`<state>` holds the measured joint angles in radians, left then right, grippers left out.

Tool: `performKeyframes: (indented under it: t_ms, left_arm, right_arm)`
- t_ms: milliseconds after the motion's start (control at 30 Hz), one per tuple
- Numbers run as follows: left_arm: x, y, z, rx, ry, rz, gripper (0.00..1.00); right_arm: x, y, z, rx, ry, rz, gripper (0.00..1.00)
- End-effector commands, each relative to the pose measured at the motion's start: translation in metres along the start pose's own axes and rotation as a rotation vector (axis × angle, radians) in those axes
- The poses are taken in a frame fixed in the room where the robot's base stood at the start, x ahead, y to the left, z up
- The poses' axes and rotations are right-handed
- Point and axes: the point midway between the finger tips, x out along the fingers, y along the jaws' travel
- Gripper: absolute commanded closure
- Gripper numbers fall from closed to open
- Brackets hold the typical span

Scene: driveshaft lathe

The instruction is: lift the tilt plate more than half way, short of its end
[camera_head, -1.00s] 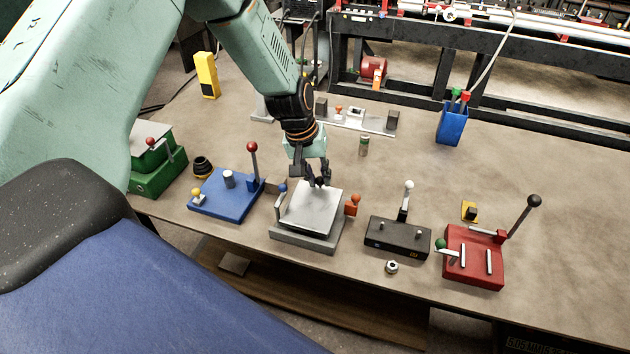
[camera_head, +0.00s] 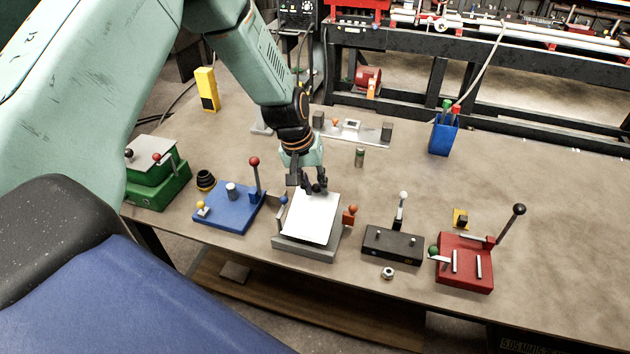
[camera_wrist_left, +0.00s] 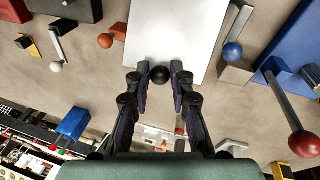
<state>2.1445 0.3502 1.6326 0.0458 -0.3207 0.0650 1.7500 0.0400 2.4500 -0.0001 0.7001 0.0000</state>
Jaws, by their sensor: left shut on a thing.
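The tilt plate (camera_head: 311,219) is a pale flat plate on a grey base (camera_head: 305,250) near the front edge of the workbench. It also shows in the wrist view (camera_wrist_left: 172,35). Its far edge appears raised off the base, but the exact angle is hard to tell. A black ball knob (camera_wrist_left: 160,75) sits at that far edge. My left gripper (camera_head: 316,187) is shut on the knob, with a finger on each side of it in the wrist view (camera_wrist_left: 160,85). My right gripper is not in view.
A blue block with a red-knobbed lever (camera_head: 254,180) stands left of the plate. An orange knob (camera_head: 350,212) is close on its right, then a black box (camera_head: 392,245) and a red box (camera_head: 465,265). A green box (camera_head: 160,185) stands far left. The bench right of the blue cup (camera_head: 443,137) is clear.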

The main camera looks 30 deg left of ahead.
Motion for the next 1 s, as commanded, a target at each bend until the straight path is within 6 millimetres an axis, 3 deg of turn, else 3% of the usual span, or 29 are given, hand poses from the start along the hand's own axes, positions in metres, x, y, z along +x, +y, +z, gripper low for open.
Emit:
performKeyframes:
  t_ms: [33, 667, 700, 1000]
  left_arm:
    - [-0.0006, -0.0016, 0.0093, -0.001, -0.025, -0.004, 1.0]
    - [-0.0015, -0.0027, 0.0128, -0.002, -0.026, -0.004, 1.0]
    - [-0.0015, -0.0027, 0.0128, -0.002, -0.026, -0.004, 0.77]
    - [-0.0034, -0.0014, 0.0091, -0.001, -0.016, -0.002, 0.56]
  right_arm:
    - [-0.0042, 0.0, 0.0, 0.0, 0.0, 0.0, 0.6]
    - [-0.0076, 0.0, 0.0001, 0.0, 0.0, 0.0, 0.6]
    - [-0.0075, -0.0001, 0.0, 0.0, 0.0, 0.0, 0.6]
    - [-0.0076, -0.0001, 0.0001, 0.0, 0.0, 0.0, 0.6]
